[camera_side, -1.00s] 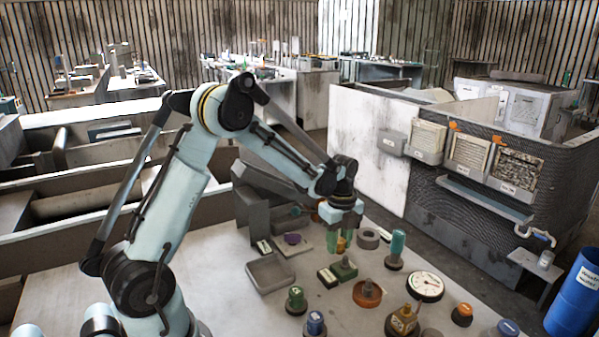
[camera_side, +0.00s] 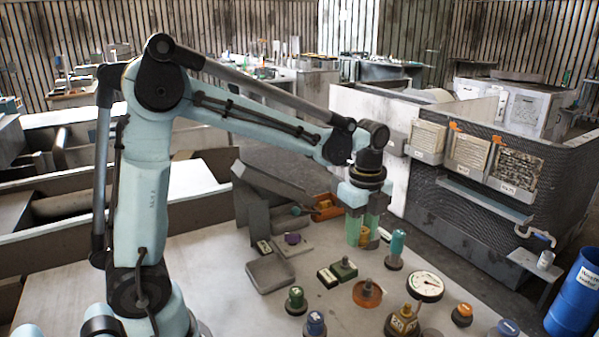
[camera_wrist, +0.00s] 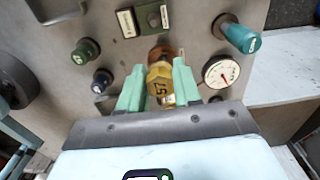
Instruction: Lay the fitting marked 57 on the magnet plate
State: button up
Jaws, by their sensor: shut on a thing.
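My gripper (camera_side: 361,236) is shut on a brass hexagonal fitting marked 57 (camera_wrist: 159,86). No plate carries a magnet marking I can read. I cannot tell which is the magnet plate.
Near the gripper stand a teal-handled piece (camera_side: 397,246), a copper dish (camera_side: 367,297), a dial gauge (camera_side: 425,286) and a green block with a knob (camera_side: 344,270). Green (camera_side: 296,298) and blue (camera_side: 315,324) knobs stand toward the front. The table's left part is clear.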

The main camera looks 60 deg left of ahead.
jog(key=s+a+r+n, duration=0.2)
jog(key=s+a+r, duration=0.1)
jog(key=a, duration=0.6)
jog(key=s+a+r+n+g, duration=0.1)
jog(key=s+a+r, duration=0.3)
jog(key=a, duration=0.5)
jog(key=s+a+r+n, duration=0.3)
jog(key=a, duration=0.6)
jog(key=shift+s+a+r+g, duration=0.3)
jog(key=shift+a+r, duration=0.1)
jog(key=shift+s+a+f, duration=0.1)
jog(key=shift+f, duration=2.1)
jog(key=o, duration=1.1)
jog(key=shift+r, duration=0.1)
jog(key=shift+c, duration=0.9)
jog(key=shift+o, duration=0.2)
jog(key=shift+a, duration=0.1)
